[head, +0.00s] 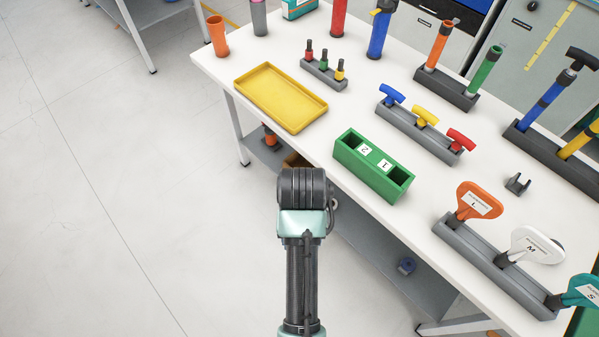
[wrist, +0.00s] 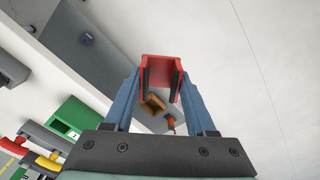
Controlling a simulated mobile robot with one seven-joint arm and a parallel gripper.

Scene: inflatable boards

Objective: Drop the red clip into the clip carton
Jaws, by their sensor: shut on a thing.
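My gripper (wrist: 161,76) is shut on the red clip (wrist: 162,64), a U-shaped piece held between the two blue fingers in the wrist view. In the head view my arm hides both the fingers and the clip. A small brown carton (wrist: 154,104), which looks like the clip carton, shows beyond and below the clip in the wrist view. In the head view part of this carton (head: 293,160) shows on the lower shelf, under the table's front edge. The clip is apart from the carton.
The white table (head: 330,105) holds a yellow tray (head: 281,97), a green two-slot box (head: 373,166), grey racks of tools and a dark clip (head: 517,184). An orange object (head: 270,136) stands near the carton on the grey lower shelf (head: 375,240). A blue item (head: 406,265) lies farther right.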

